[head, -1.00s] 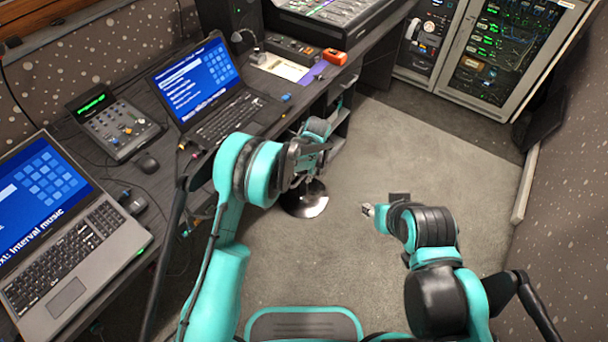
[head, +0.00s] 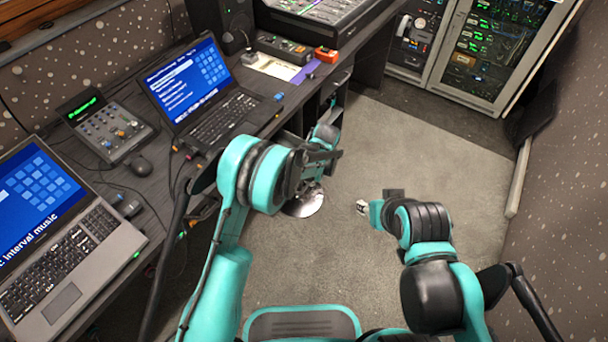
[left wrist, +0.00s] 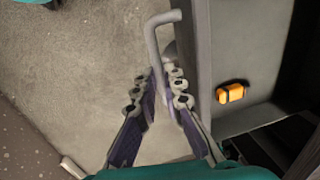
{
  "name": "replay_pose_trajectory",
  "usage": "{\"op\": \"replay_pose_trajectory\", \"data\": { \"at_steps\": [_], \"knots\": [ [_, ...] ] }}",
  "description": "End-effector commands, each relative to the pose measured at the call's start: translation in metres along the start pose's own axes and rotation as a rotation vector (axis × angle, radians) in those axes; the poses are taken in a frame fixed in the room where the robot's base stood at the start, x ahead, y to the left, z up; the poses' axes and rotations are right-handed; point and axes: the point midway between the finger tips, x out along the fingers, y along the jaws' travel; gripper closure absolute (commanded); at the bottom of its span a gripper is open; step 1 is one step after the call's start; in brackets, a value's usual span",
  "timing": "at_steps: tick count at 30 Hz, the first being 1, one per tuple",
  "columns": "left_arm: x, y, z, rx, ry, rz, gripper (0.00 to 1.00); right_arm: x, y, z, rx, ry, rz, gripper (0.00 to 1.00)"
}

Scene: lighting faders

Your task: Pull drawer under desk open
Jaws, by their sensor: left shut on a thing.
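My left gripper (left wrist: 163,88) is shut on a pale bar handle (left wrist: 153,42), with a fingertip on each side of its lower end. The handle stands out from a grey drawer front (left wrist: 201,60) in the left wrist view. Right of this front is a dark, open space with a small orange object (left wrist: 231,93) against a grey wall. In the head view my left gripper (head: 326,140) is beside the desk's underside, and my arm hides most of the drawer. My right gripper (head: 363,207) is over bare floor, apart from the desk; its opening is too small to judge.
The dark desk (head: 150,190) runs along the left with two laptops, a small control panel (head: 108,128) and a mixing console (head: 315,12). A round shiny base (head: 305,203) stands on the floor below my left gripper. Grey carpet (head: 420,150) is clear to the right.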

Motion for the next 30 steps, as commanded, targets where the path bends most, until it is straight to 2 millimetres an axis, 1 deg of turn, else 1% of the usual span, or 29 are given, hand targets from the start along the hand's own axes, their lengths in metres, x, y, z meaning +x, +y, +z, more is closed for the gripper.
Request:
{"op": "replay_pose_trajectory", "data": {
  "at_steps": [5,6,7,8,16,20,23,30],
  "knots": [
    [0.000,-0.001,0.000,0.000,0.000,-0.001,1.00,0.000,0.000,0.000,0.000,0.000,0.000,0.60],
    [0.000,-0.001,0.000,0.000,0.000,0.000,0.80,0.000,0.000,0.000,0.000,0.000,0.000,0.60],
    [0.000,-0.001,0.000,0.000,0.000,0.000,0.72,0.000,0.000,0.000,0.000,0.000,0.000,0.60],
    [0.000,-0.001,0.000,0.000,0.000,0.000,0.69,0.000,0.000,0.000,0.000,0.000,0.000,0.60],
    [0.000,-0.001,0.000,0.000,0.000,0.000,0.69,0.000,0.000,0.000,0.000,0.000,0.000,0.60],
    [-0.009,-0.001,0.000,0.000,0.000,0.000,0.69,0.000,0.000,0.000,0.000,0.000,0.000,0.60],
    [-0.025,-0.001,0.000,0.001,0.000,0.000,0.69,0.000,0.000,0.000,0.000,0.000,0.000,0.60],
    [-0.078,-0.001,0.000,0.000,0.000,0.000,0.69,0.000,0.000,0.000,0.000,0.000,0.000,0.60]
  ]
}}
